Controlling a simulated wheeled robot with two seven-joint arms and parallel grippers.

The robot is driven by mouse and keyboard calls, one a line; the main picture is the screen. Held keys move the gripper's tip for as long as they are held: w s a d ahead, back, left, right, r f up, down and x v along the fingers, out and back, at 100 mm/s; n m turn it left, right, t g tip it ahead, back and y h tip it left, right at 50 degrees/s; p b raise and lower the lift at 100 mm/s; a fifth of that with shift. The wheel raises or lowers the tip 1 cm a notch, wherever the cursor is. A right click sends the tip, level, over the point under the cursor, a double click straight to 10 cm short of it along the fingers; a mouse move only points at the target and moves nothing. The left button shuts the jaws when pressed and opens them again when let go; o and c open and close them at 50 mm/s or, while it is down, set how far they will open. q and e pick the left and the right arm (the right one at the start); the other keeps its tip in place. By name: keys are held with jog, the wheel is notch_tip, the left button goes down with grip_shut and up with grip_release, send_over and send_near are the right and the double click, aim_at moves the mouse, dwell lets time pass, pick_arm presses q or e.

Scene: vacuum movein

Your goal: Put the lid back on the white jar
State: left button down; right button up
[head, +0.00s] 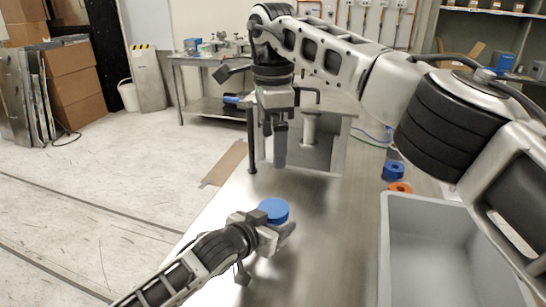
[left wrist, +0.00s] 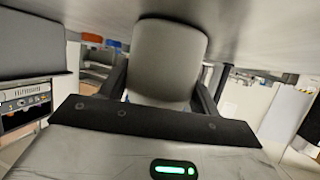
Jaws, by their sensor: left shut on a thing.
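My left gripper (head: 272,236) is low over the steel table and shut on the white jar. In the left wrist view the pale body of the white jar (left wrist: 168,55) fills the space between the two dark fingers. In the head view the blue lid (head: 273,208) lies flat at the top of what the left gripper holds. The jar's body is mostly hidden there, and the seam under the lid does not show. My right gripper (head: 275,140) points down above the table, behind and apart from the lid. Nothing shows held in it; its finger gap is unclear.
A grey bin (head: 397,250) stands at the right front. Behind it are a blue ring-shaped item (head: 394,171) and an orange one (head: 399,188). An open metal box (head: 340,150) with a pale cylinder (head: 310,125) is behind the right gripper. The table's left edge is near the left gripper.

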dwell(0.3)
pick_arm(q)
jog(key=shift+c, duration=1.3)
grip_release()
jog(key=shift+s, duration=0.15)
jog(key=v, duration=1.5)
jog(key=shift+s+a, duration=0.25)
jog(key=shift+s, duration=0.05)
jog(key=shift+r, duration=0.15)
